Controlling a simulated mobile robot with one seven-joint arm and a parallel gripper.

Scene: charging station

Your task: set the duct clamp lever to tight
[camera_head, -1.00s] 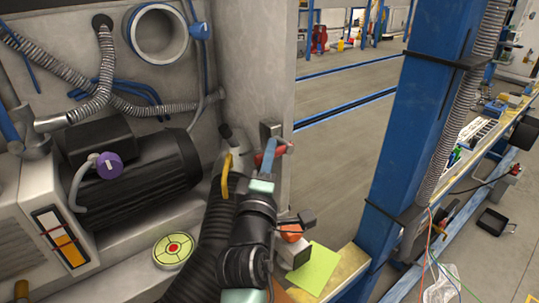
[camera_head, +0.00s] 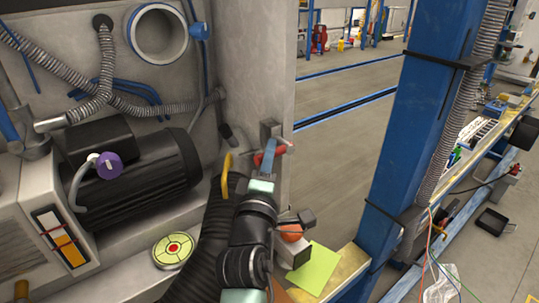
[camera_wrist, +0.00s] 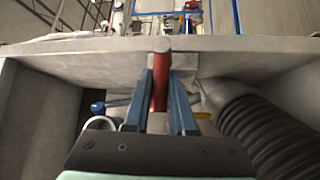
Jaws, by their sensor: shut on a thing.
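A red lever (camera_wrist: 160,92) stands between the two blue fingers of my gripper (camera_wrist: 161,78) in the wrist view. The fingers are shut on it, and its rounded end sticks out past them. In the head view my gripper (camera_head: 270,146) is at the edge of the grey cabinet, and only small red parts of the lever (camera_head: 281,150) show beside the fingers. A grey bracket (camera_head: 270,128) is just behind it. I cannot tell the lever's marked setting. A black ribbed duct (camera_head: 212,220) runs left of my arm, with a yellow handle (camera_head: 227,172) near its top.
A black motor (camera_head: 140,175) with a purple knob (camera_head: 109,166) is at left. A round green-rimmed red-centred disc (camera_head: 173,251) lies on the ledge. A white port with a blue ring (camera_head: 160,35) is above. A blue post (camera_head: 420,110) stands at right.

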